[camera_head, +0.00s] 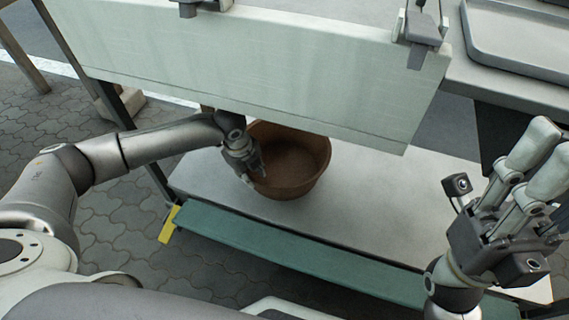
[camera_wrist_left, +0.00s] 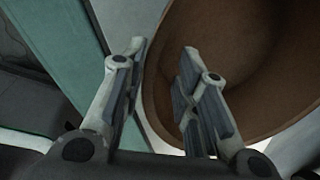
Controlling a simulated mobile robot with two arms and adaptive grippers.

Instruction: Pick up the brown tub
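The brown tub (camera_head: 305,158) is a round, open, empty-looking bowl standing upright on the pale lower shelf, partly hidden by the pale panel above it. My left gripper (camera_head: 256,170) reaches in under the panel to the tub's left side. In the left wrist view the tub (camera_wrist_left: 235,40) fills the upper right. There my left gripper (camera_wrist_left: 164,52) is open, with its fingers apart on either side of the tub's near wall; I cannot tell whether either touches it. My right gripper (camera_head: 546,150) is raised at the right, empty, with its fingers apart.
The pale panel (camera_head: 250,60) hangs close over the tub and my left wrist. A green front beam (camera_head: 290,245) edges the lower shelf (camera_head: 375,200), which is clear right of the tub. A grey tray (camera_head: 520,35) lies on the upper table at the right.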

